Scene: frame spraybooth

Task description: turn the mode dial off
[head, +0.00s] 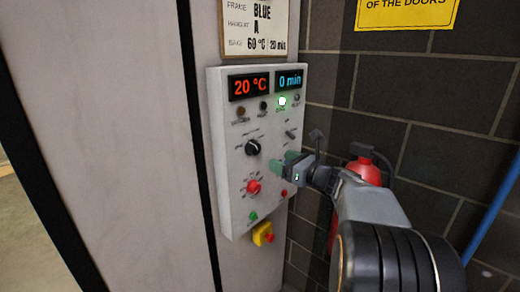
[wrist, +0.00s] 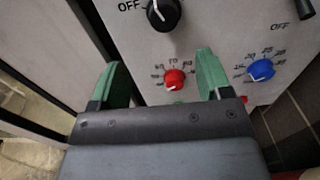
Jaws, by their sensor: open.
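The mode dial is most likely the black knob (head: 253,147) with a white pointer mark, on the upper left of the light grey control panel (head: 225,120). In the wrist view the black knob (wrist: 163,14) is at the top edge, partly cut off, with an "OFF" label to its left. I cannot tell its exact setting. My gripper (head: 287,164) has green fingers and is open and empty, to the lower right of the black knob in the head view. In the wrist view the gripper (wrist: 160,78) frames a red knob (wrist: 174,78) between its fingers. No contact shows.
A blue knob (wrist: 261,70) is right of the fingers. The panel has displays reading 20 °C (head: 249,86) and 0 min (head: 290,80), a lit green lamp (head: 282,101) and a yellow-red switch (head: 263,234) below. A red extinguisher (head: 364,170) stands behind my arm.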

